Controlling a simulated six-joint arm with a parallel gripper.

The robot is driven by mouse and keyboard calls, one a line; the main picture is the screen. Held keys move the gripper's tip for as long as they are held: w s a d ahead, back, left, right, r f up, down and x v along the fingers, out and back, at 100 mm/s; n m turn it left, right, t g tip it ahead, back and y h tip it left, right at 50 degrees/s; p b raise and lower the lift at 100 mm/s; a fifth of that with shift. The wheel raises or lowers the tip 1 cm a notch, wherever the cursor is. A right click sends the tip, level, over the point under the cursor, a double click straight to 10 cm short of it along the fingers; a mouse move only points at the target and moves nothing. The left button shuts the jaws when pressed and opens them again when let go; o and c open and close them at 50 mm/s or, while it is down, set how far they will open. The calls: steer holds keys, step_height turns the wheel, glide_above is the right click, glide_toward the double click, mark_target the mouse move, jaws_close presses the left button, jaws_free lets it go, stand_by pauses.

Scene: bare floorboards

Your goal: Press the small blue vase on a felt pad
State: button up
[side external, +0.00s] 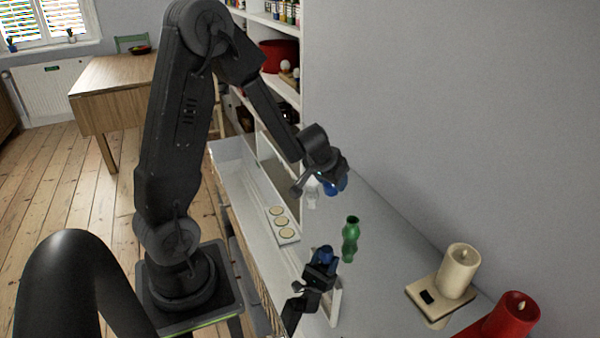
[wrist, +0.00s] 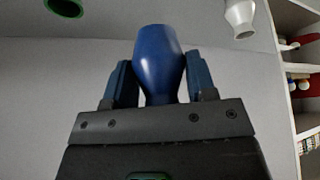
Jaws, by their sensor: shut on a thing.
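My gripper (side external: 325,178) hangs above the pale work surface in the side view, tilted toward the wall. It is shut on the small blue vase (side external: 337,186), which shows mostly as a bit of blue below the jaws. In the wrist view the blue vase (wrist: 159,62) sits between the two fingers (wrist: 158,88), its wide body outward and its narrower end at the jaws. Three round cream pads (side external: 281,222) lie in a row on a white tray to the lower left of my gripper. No pad shows in the wrist view.
A green vase (side external: 350,240) stands nearer the side camera. A white vase (side external: 312,194) is close to my gripper. A dark jointed device (side external: 312,288) with a blue top stands in front. Candles (side external: 459,268) are at right. Shelves (wrist: 296,75) and the wall lie beyond.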

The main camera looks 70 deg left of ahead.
steer(key=w+d+m+h, duration=0.2)
steer(key=w+d+m, duration=0.1)
steer(key=d, duration=1.2)
steer(key=s+a+n+y, duration=0.1)
steer(key=a+n, duration=0.1)
steer(key=a, duration=0.2)
steer(key=s+a+f+n+g+y, duration=0.1)
steer(key=a+n, duration=0.2)
steer(key=a, duration=0.1)
steer(key=s+a+n+y, duration=0.1)
steer(key=a+n, duration=0.2)
steer(key=a, duration=0.2)
steer(key=shift+s+a+f+y, duration=0.1)
steer(key=shift+s+f+y, duration=0.05)
steer(key=shift+s+y, duration=0.25)
steer(key=s+a+f+n+g+y, duration=0.1)
steer(key=s+a+n+g, duration=0.4)
steer(key=s+a+n, duration=0.4)
steer(key=shift+s+a+n, duration=0.4)
steer(key=shift+s+a, duration=0.75)
steer(key=shift+s, duration=0.1)
steer(key=shift+f, duration=0.2)
steer(key=shift+f, duration=2.8)
